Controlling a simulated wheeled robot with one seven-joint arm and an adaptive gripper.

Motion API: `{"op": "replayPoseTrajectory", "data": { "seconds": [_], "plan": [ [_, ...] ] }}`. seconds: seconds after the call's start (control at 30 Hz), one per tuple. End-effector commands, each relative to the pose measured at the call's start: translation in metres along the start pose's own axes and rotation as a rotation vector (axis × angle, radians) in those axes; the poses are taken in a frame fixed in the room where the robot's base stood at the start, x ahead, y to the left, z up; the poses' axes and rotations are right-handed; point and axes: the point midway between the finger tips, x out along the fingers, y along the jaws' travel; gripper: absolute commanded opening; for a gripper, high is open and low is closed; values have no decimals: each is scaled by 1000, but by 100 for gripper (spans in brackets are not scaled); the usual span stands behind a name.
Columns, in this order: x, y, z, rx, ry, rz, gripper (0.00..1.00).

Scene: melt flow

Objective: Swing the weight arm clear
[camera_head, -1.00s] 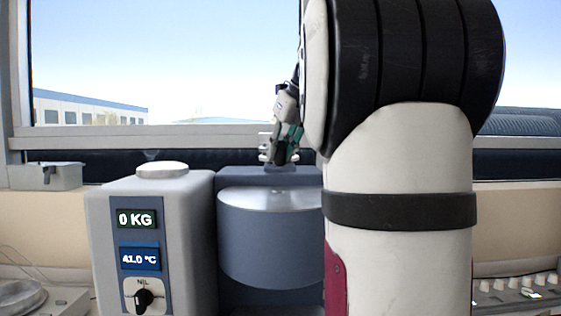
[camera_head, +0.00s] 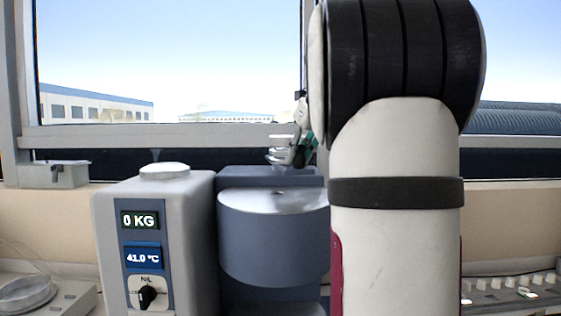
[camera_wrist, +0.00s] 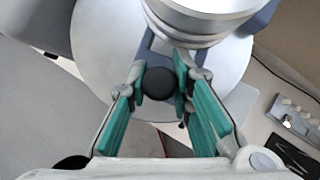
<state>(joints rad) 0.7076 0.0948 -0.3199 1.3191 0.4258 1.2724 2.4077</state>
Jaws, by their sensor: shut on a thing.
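The melt flow unit has a round blue-grey barrel (camera_head: 270,235) with a flat silver top. The weight arm (camera_wrist: 148,45) shows in the wrist view as a short blue-grey bar beside a silver stacked weight (camera_wrist: 205,22). A black ball knob (camera_wrist: 160,82) sits at its near end. My gripper (camera_wrist: 161,84) has its green fingers shut on the knob. In the head view my gripper (camera_head: 303,150) is partly hidden by my arm, beside the silver weight (camera_head: 283,152) above the barrel's back edge.
A grey control housing (camera_head: 160,225) with "0 KG" and "41.0 °C" displays and a dial stands left of the barrel. A grey box (camera_head: 60,174) is on the far left. A panel with white knobs (camera_head: 515,288) is at lower right.

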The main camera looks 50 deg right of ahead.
Motion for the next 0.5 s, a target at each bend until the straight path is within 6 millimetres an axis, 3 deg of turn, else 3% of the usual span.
{"op": "replayPoseTrajectory", "data": {
  "seconds": [0.5],
  "plan": [
    [-2,-6,-4,3,5,0,0]
  ]
}}
